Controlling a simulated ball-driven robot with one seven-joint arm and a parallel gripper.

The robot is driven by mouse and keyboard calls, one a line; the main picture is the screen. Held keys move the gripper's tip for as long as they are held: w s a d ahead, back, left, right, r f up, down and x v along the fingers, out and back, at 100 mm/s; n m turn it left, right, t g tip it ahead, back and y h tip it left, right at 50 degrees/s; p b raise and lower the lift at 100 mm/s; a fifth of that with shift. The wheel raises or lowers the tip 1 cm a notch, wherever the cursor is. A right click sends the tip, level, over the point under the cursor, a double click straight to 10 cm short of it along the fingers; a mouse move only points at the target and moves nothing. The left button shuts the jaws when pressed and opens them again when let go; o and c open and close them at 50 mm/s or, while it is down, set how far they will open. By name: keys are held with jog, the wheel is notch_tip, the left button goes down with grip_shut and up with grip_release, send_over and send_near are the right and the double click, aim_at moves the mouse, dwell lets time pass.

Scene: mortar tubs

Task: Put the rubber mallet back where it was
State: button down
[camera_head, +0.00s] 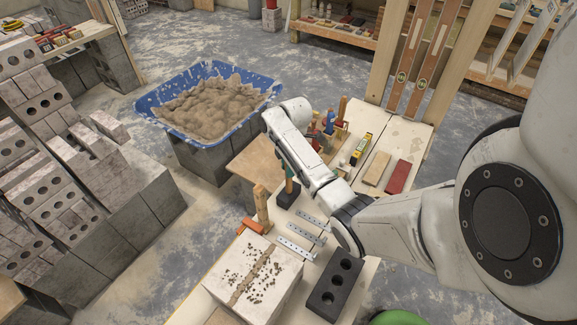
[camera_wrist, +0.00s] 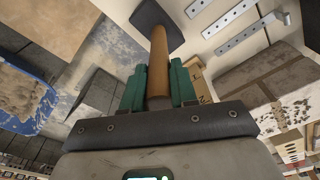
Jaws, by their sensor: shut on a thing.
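The rubber mallet has a black head (camera_wrist: 155,20) and a wooden handle (camera_wrist: 158,62). In the wrist view my gripper (camera_wrist: 157,85) has its green fingers shut on the handle, one on each side, and the head points away from me. In the head view the dark mallet head (camera_head: 289,195) hangs below my gripper (camera_head: 289,170), over the workbench (camera_head: 350,195). I cannot tell whether the head touches the bench top.
Near the mallet are slotted metal strips (camera_head: 296,246), an upright wooden handle with an orange part (camera_head: 261,205), a pale mortar-spotted block (camera_head: 255,275) and a black three-hole brick (camera_head: 335,285).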

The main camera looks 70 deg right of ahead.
jog(key=c, duration=0.8)
grip_release()
jog(key=r, duration=0.7)
jog(key=r+p, duration=0.1)
jog(key=r, duration=0.2)
jog(key=shift+s+d+r, duration=0.35)
jog(key=shift+r, duration=0.05)
